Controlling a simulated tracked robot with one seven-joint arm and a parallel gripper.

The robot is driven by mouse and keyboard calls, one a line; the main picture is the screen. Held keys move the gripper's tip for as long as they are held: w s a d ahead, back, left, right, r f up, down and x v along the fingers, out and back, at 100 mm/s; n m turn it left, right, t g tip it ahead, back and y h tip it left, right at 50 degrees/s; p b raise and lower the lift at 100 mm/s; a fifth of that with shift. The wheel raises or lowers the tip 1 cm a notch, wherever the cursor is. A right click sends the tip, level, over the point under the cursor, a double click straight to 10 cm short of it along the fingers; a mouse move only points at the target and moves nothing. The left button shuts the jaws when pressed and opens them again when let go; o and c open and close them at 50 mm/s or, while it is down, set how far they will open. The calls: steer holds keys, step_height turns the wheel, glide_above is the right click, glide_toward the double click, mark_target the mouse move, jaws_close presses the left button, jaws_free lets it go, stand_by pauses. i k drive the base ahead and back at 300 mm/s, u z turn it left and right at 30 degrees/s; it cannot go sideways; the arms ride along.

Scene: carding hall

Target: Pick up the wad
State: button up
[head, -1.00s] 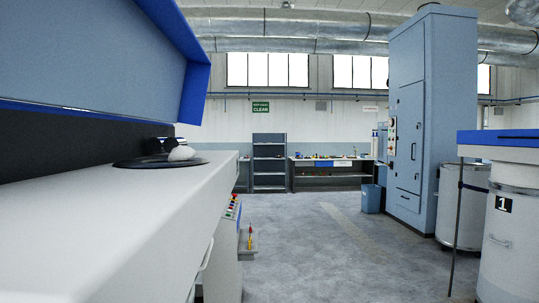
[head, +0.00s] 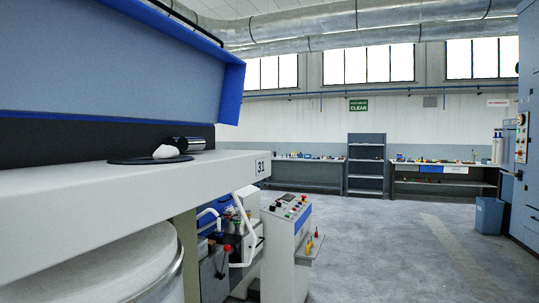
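A white wad (head: 166,152) is in the head view at the left, on the light grey machine top. It lies on or just beside a flat black disc (head: 140,161). A shiny dark cylinder (head: 188,143) sits right behind it.
The machine top (head: 110,184) ends at a corner marked 31. A control panel (head: 288,208) and a white can (head: 115,275) stand at its side. A shelf rack (head: 365,165) and workbenches (head: 445,180) line the far wall. The floor (head: 390,245) at the right is open.

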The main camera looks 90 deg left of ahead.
mark_target(164, 152)
steer(key=i, duration=1.2)
steer(key=u, duration=3.7)
steer(key=i, duration=0.2)
steer(key=u, duration=0.95)
steer(key=i, duration=0.9)
steer(key=z, duration=0.4)
